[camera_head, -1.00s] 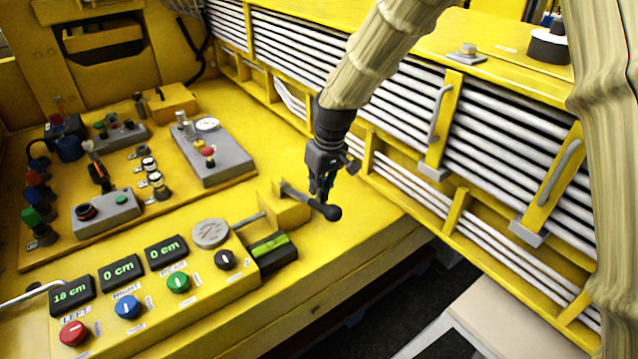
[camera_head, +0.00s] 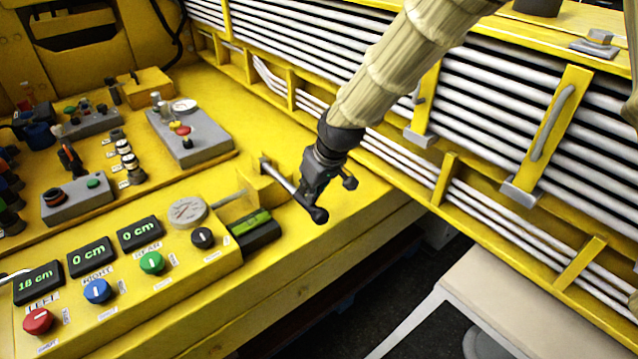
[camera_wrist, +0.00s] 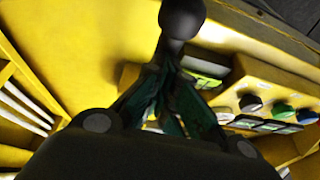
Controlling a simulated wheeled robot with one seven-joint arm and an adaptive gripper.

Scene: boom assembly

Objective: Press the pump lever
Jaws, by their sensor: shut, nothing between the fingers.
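The pump lever is a grey rod ending in a black ball knob (camera_head: 318,215), which sticks out from a yellow bracket (camera_head: 268,188) on the console. The lever slopes downward toward the knob. My gripper (camera_head: 308,192) is shut and empty, and its fingertips are at the lever rod just behind the knob. They appear to touch it from above, though the exact contact is hidden. In the wrist view the knob (camera_wrist: 182,18) shows just beyond my closed fingers (camera_wrist: 168,70).
A control panel with a red knob (camera_head: 38,320), green-lit displays (camera_head: 92,257) and a round gauge (camera_head: 187,212) lies to the left. A dark box with a green display (camera_head: 250,225) sits beside the bracket. Yellow framing with white pipes (camera_head: 480,130) stands behind my arm.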

